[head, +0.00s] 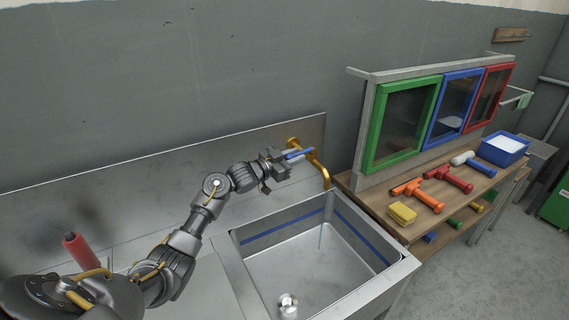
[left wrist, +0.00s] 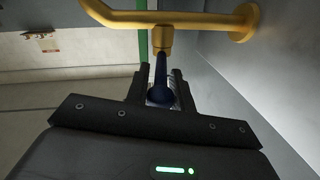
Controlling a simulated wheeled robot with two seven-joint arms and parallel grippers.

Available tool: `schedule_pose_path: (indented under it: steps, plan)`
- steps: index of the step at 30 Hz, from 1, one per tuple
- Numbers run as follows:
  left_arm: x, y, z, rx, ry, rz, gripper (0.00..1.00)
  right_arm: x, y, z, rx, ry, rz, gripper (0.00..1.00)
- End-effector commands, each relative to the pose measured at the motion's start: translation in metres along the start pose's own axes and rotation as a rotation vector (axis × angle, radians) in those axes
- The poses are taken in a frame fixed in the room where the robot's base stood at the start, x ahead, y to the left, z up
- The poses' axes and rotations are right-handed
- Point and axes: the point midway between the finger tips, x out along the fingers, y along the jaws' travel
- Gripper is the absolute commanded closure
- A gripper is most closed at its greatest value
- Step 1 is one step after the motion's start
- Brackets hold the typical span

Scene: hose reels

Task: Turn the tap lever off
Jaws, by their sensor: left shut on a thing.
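The yellow tap (head: 320,168) is fixed to the steel backsplash above the sink, and its spout bends down over the basin. Its blue lever (head: 299,153) sticks out from the tap body toward the left. My left gripper (head: 284,158) is at the lever and shut on it. In the left wrist view the yellow tap (left wrist: 190,22) runs across the top, and the dark blue lever (left wrist: 163,82) comes down from it between the fingers of my left gripper (left wrist: 162,88). My right gripper is in neither view.
The steel sink (head: 233,262) lies below the tap, with a small metallic fitting (head: 288,305) at its near side.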

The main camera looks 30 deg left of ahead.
Motion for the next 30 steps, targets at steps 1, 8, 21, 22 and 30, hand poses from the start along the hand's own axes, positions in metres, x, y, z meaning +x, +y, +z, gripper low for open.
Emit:
schedule_pose_path:
  steps: [1, 8, 21, 22, 30]
  plan:
    - [0.0, -0.005, 0.003, 0.003, 0.005, 0.022, 1.0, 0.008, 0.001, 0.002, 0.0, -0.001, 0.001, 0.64]
    - [0.001, -0.013, 0.004, 0.002, 0.026, 0.122, 1.0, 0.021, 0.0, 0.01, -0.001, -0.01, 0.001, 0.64]
    - [0.003, -0.015, 0.001, 0.002, 0.039, 0.17, 1.0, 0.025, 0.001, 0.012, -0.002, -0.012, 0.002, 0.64]
    - [0.003, -0.015, 0.001, 0.002, 0.039, 0.169, 1.0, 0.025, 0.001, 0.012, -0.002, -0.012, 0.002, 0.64]
    - [0.003, -0.015, 0.0, 0.002, 0.039, 0.168, 0.65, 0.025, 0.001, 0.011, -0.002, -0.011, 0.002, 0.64]
